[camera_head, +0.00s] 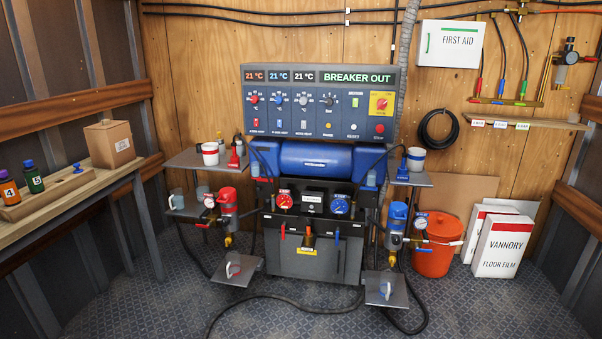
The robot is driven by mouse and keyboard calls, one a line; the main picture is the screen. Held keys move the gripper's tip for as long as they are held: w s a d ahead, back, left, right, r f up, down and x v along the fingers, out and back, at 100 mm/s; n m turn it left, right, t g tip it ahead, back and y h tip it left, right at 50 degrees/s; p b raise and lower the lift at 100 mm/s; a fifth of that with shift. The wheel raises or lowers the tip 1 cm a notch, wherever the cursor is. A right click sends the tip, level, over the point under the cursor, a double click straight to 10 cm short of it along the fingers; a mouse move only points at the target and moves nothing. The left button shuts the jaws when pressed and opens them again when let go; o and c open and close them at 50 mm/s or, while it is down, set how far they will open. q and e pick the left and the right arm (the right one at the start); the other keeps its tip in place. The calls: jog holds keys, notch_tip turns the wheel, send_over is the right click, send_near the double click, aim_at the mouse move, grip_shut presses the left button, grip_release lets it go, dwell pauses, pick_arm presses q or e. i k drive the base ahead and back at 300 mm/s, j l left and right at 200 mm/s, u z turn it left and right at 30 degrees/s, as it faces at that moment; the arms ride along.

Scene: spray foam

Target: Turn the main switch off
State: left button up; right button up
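The control panel (320,118) stands upright at the top of the machine, against the wooden back wall. A red rotary switch on a yellow plate (382,104) sits at its right side and looks like the main switch. Its exact pointer position is too small to read. The green display (356,77) above it reads "BREAKER OUT". A red stop button (379,128) is below the switch, and a green button (355,102) is to its left. Neither of my grippers shows in the head view.
The machine with its blue cylinder (316,161) stands below the panel, with small side shelves (411,180) holding cups. A workbench (75,190) runs along the left wall. An orange bucket (436,246) and white boxes stand right. A hose (290,297) crosses the otherwise open front floor.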

aim_at(382, 103)
jog(key=i, duration=1)
jog(key=i+j+z, duration=0.15)
jog(key=i, duration=0.9)
